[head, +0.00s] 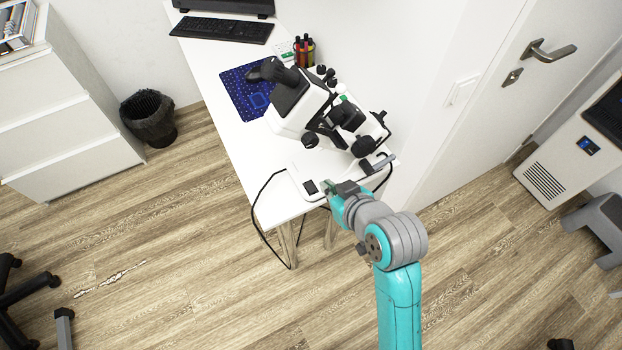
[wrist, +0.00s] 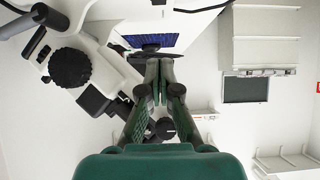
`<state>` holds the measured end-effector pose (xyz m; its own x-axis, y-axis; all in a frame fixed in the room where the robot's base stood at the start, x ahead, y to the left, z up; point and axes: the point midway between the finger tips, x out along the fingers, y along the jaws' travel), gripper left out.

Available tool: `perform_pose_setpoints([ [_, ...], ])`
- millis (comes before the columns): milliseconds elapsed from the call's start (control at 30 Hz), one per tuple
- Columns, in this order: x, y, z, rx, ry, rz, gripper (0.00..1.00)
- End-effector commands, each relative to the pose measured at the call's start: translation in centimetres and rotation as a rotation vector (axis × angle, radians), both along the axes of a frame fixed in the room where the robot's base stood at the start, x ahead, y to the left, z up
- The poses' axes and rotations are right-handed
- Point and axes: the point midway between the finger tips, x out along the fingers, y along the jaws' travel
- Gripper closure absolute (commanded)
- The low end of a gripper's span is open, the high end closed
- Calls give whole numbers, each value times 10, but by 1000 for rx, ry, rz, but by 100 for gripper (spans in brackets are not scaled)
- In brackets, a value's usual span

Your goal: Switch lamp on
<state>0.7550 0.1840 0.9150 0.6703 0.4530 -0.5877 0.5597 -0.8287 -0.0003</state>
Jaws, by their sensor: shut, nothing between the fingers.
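The lamp that fits the task is a white and black slit-lamp-like instrument (head: 305,105) on the white table. Its large black knob (wrist: 70,68) shows at the left of the wrist view. A small black square (head: 311,187), possibly a switch, sits on the white base part at the table's front end. My gripper (head: 335,187) is just right of this square in the head view; I cannot tell if they touch. In the wrist view my gripper (wrist: 152,62) has its fingers together with nothing between them. I cannot see whether any lamp is lit.
The white table (head: 225,75) bears a blue mouse pad (head: 240,97), a keyboard (head: 222,29) and a pen holder (head: 304,50). Black cables hang at its front end. A white wall switch (head: 461,92) is beside the door (head: 510,110). The floor (head: 180,230) left of the table is mostly clear.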

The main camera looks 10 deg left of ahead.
Motion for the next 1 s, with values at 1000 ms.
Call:
perform_pose_setpoints([
  [1000, 69, 47, -96, -1, 0, 1, 100],
])
